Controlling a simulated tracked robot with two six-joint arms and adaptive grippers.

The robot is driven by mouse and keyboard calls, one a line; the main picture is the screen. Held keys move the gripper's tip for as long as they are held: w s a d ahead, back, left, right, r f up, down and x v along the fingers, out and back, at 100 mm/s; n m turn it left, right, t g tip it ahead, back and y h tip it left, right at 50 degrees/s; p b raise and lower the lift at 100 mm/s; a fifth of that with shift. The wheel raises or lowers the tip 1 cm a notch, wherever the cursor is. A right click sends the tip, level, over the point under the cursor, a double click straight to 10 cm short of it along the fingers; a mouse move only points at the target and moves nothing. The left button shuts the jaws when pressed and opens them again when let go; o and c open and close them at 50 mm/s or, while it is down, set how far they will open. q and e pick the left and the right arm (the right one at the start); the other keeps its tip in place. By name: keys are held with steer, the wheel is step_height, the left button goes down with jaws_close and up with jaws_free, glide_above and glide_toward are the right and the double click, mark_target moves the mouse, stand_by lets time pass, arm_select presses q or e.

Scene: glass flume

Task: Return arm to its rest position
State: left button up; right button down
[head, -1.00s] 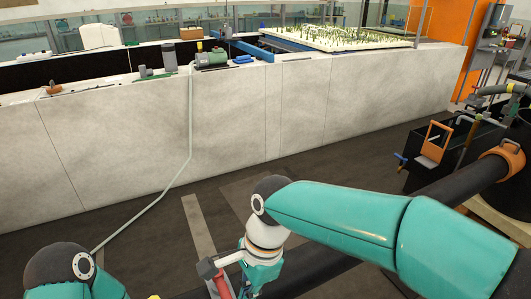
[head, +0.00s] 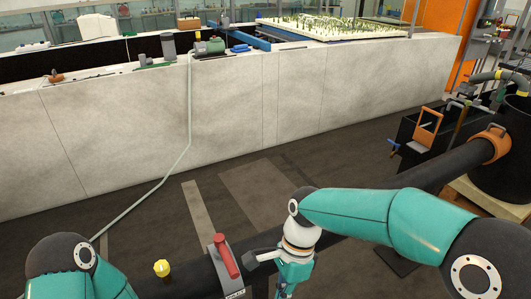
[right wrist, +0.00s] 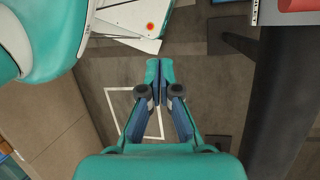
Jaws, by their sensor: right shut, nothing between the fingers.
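My right arm comes in from the right of the head view, teal, bent at the elbow. Its forearm hangs down in front of the black pipe (head: 350,218). The right gripper (right wrist: 160,66) shows in the right wrist view, its teal fingertips together, nothing between them, over the dark floor (right wrist: 190,82). In the head view the end of that arm runs toward the bottom edge and the fingertips cannot be made out. Part of my left arm shows at the lower left of the head view; its gripper is out of sight.
A red-handled valve (head: 227,257) sits on the pipe, left of my right forearm. A yellow cap (head: 161,268) is left of it. The long pale flume wall (head: 130,130) stands beyond open floor. A black tank (head: 430,135) is at right. A white floor outline (right wrist: 113,100) shows below.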

steer(key=s+d+f+n+y, duration=0.1)
steer(key=s+d+f+n, duration=0.15)
steer(key=s+f, duration=0.4)
steer(key=s+d+f+n+y, duration=0.1)
steer(key=s+d+f, duration=0.2)
steer(key=f, duration=0.7)
steer(key=s+d+f+n, duration=0.1)
steer(key=s+d+f, duration=0.2)
steer(key=s+f, duration=0.35)
steer(key=w+f+n+t, duration=0.2)
steer(key=w+n+t, duration=0.2)
steer(key=n, duration=0.3)
steer(key=shift+w+f, duration=0.3)
steer(key=shift+w, duration=0.45)
steer(key=shift+w+n, duration=0.1)
steer(key=shift+n, duration=0.15)
